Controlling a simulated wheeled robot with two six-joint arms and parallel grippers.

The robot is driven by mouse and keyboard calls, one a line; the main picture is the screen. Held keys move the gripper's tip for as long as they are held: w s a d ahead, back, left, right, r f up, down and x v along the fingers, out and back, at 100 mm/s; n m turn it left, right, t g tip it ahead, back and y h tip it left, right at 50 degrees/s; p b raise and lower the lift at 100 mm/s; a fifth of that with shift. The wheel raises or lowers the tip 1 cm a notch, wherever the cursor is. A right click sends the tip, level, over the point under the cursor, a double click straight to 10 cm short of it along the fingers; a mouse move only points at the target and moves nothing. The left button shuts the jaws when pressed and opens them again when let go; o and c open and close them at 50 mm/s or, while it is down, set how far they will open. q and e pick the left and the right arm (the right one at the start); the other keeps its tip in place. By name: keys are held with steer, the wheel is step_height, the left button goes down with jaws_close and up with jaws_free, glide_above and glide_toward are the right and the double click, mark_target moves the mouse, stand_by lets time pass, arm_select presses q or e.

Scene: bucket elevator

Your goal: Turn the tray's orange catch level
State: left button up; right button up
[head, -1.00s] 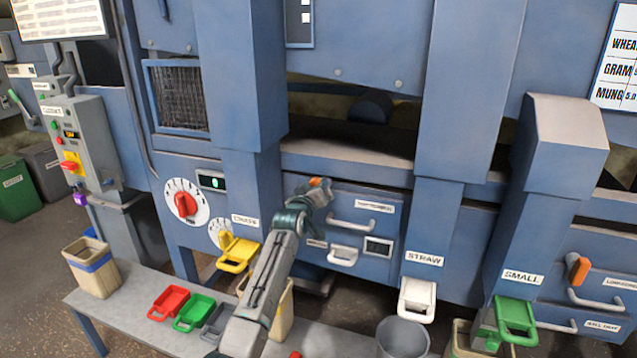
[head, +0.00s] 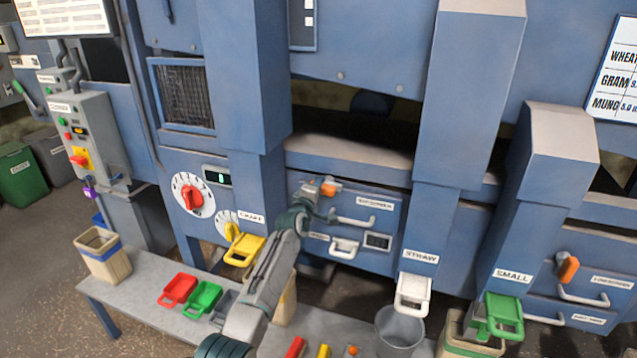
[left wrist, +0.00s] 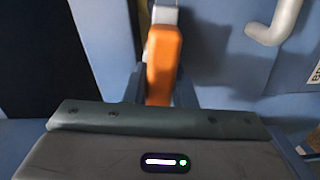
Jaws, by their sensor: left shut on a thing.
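The tray (head: 390,205) is a blue drawer front with a pale bar handle (head: 357,221), in the middle of the head view. Its orange catch (head: 329,187) is at the upper left of the front, partly hidden by my gripper. My left gripper (head: 320,191) is shut on the catch. In the left wrist view the orange catch (left wrist: 162,60) stands between the two fingers (left wrist: 160,90), its lower end hidden behind the gripper body. In the head view the catch's visible end points right; its exact angle is hard to tell. My right gripper is not in view.
A second orange catch (head: 568,269) is on another tray at the right. A yellow chute gate (head: 243,250), white gate (head: 412,294) and green gate (head: 500,315) are near the arm's height. A grey bench (head: 150,300) below holds red and green scoops. The tray handle (left wrist: 275,25) is close beside the gripper.

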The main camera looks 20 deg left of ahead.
arm_select(q)
steer(key=shift+f+n+p, duration=0.1)
steer(key=shift+n+p, duration=0.25)
steer(key=shift+n, duration=0.45)
steer(key=o, duration=1)
steer(key=shift+s+p, duration=0.25)
steer(key=shift+p, duration=0.05)
steer(key=shift+s+a+f+p, duration=0.1)
steer(key=shift+s+p, duration=0.6)
steer(key=shift+s, duration=1.9)
steer(key=shift+s+a+p, duration=0.1)
steer(key=shift+s+p, duration=0.55)
steer(key=shift+s, duration=1.9)
